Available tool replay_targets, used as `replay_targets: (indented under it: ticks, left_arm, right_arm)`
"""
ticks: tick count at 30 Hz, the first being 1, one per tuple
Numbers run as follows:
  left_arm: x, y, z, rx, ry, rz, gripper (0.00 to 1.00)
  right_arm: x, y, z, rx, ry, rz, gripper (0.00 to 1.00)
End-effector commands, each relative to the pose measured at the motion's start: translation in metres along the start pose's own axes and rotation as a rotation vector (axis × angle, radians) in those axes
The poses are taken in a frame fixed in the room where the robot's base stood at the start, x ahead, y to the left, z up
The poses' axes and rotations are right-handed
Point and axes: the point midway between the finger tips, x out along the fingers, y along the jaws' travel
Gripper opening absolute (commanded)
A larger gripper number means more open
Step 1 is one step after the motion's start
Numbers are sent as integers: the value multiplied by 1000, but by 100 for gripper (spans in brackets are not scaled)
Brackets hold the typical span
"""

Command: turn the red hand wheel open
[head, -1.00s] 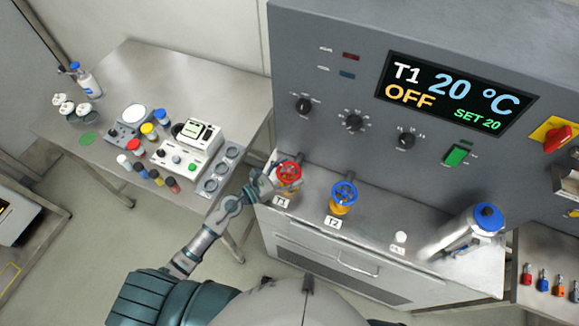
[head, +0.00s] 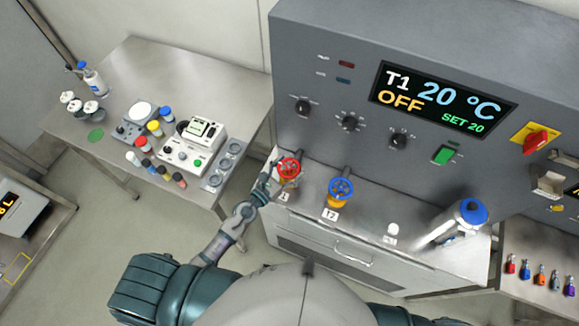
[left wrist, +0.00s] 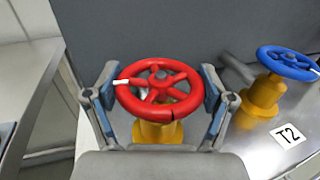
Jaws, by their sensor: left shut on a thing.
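The red hand wheel (head: 290,168) sits on a yellow valve body at the left end of the reactor's steel ledge. In the left wrist view the red wheel (left wrist: 158,92) has spokes, a white mark on its left rim and a dark mark at its front rim. My left gripper (head: 275,174) is at the wheel. In the left wrist view my left gripper (left wrist: 158,98) has one finger on each side of the rim, shut on it. The T1 label is partly hidden by my arm. My right gripper is not in view.
A blue hand wheel (head: 341,188) labelled T2 stands close to the right. The grey panel (head: 300,60) rises behind; its display (head: 437,98) reads T1 20 °C, OFF, SET 20. A blue-topped flask (head: 470,213) stands further right. A bench (head: 190,75) with instruments is at the left.

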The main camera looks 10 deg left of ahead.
Motion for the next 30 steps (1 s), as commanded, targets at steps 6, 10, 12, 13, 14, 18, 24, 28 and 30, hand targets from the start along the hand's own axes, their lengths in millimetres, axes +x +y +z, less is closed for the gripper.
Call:
replay_targets:
  ticks: [6,10,12,13,14,18,24,28,30]
  left_arm:
    - [0,0,1,0,-2,0,100]
    - [0,0,1,0,-1,0,100]
    - [0,0,0,0,-1,0,100]
    - [0,0,0,0,-1,-1,100]
    - [-1,0,1,1,-1,-1,100]
    - [-9,0,2,6,-4,-4,100]
    - [-37,1,-2,6,6,-4,100]
    - [-64,0,-1,5,4,-6,100]
    - [-80,1,-2,4,5,-3,100]
  right_arm:
    - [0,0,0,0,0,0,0]
    - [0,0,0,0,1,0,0]
    - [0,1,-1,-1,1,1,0]
    - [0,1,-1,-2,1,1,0]
    - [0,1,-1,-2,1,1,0]
    - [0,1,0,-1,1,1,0]
    - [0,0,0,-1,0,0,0]
    - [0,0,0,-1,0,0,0]
    - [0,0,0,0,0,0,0]
